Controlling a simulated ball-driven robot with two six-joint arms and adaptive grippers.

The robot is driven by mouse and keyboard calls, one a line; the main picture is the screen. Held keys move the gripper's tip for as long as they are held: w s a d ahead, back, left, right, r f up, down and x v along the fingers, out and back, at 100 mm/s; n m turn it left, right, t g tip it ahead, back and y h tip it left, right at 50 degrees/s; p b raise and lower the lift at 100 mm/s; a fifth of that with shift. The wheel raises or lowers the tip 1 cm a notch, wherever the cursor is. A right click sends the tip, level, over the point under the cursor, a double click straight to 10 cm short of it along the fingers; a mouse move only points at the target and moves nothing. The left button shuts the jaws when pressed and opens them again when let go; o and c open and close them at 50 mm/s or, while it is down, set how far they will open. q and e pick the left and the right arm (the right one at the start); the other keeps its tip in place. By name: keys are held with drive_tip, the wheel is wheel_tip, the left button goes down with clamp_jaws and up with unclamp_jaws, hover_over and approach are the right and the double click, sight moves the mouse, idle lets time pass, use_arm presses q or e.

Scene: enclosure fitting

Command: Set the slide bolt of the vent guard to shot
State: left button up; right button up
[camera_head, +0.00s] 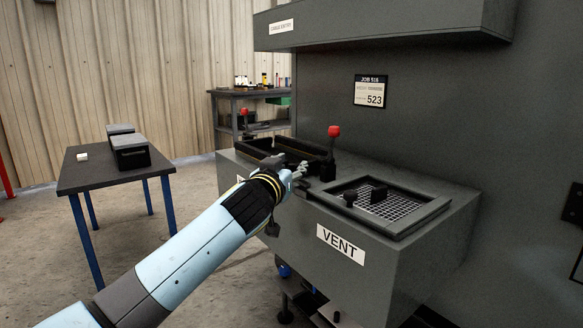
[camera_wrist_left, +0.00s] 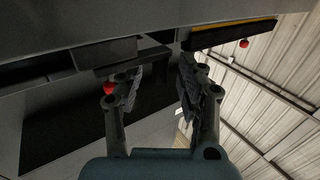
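The vent guard (camera_head: 405,208) is a mesh panel in a dark raised frame on top of the grey enclosure, above the VENT label (camera_head: 341,244). My left gripper (camera_head: 300,170) is left of the guard, over the enclosure's front edge, apart from the knob. In the left wrist view its fingers (camera_wrist_left: 158,75) are apart with nothing between the tips. My right gripper is not in view.
A grey overhang (camera_head: 390,28) is above. A side table (camera_head: 90,178) stands left.

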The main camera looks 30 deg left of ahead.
use_arm(q)
drive_tip(key=shift+w+a, duration=0.1)
drive_tip(key=shift+w, duration=0.4)
drive_tip(key=shift+c, duration=0.3)
clamp_jaws()
